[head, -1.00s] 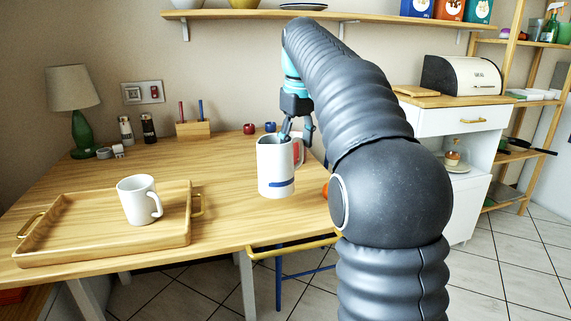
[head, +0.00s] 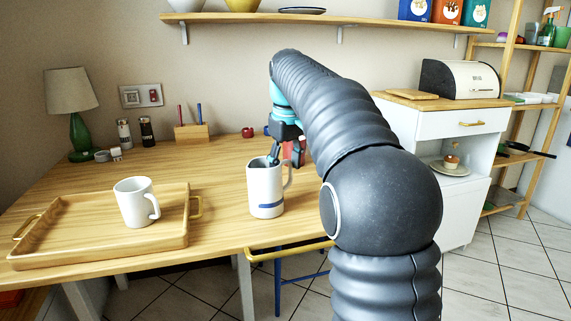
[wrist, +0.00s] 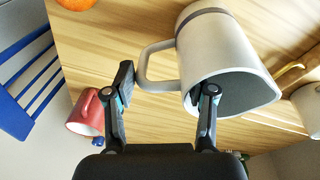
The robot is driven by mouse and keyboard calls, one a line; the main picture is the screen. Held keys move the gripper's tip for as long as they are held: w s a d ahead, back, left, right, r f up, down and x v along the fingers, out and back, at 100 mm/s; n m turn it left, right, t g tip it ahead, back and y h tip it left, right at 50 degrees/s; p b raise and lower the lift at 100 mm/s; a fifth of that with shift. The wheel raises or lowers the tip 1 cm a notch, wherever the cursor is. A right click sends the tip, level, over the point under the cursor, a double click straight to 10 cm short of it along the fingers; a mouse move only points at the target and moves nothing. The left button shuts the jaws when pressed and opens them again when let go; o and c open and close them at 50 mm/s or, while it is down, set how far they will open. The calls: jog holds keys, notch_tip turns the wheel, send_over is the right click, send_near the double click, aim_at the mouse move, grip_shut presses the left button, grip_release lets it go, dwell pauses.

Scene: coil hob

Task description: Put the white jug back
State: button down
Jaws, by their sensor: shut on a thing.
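The white jug (head: 261,190) has a blue stripe low on its side and a handle on the right. It is upright in the head view near the table's front edge, right of the tray; I cannot tell whether its base touches the table. My gripper (head: 285,160) is at its rim on the handle side, shut on the jug. In the wrist view my gripper (wrist: 165,95) has one finger at the mouth of the jug (wrist: 205,50) and the other beyond the handle. The fingertip contact is partly hidden.
A wooden tray (head: 100,255) with a white mug (head: 133,205) stands on the left of the table (head: 200,165). A red mug (wrist: 88,115) shows in the wrist view. A lamp (head: 75,110) and a wooden block (head: 193,132) stand at the back. The table's middle is clear.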

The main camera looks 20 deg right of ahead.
jog(key=shift+c, duration=1.8)
grip_release()
notch_tip(320, 180, up, 12)
jog(key=s+p, duration=0.1)
jog(key=p, duration=0.1)
jog(key=shift+s, duration=0.4)
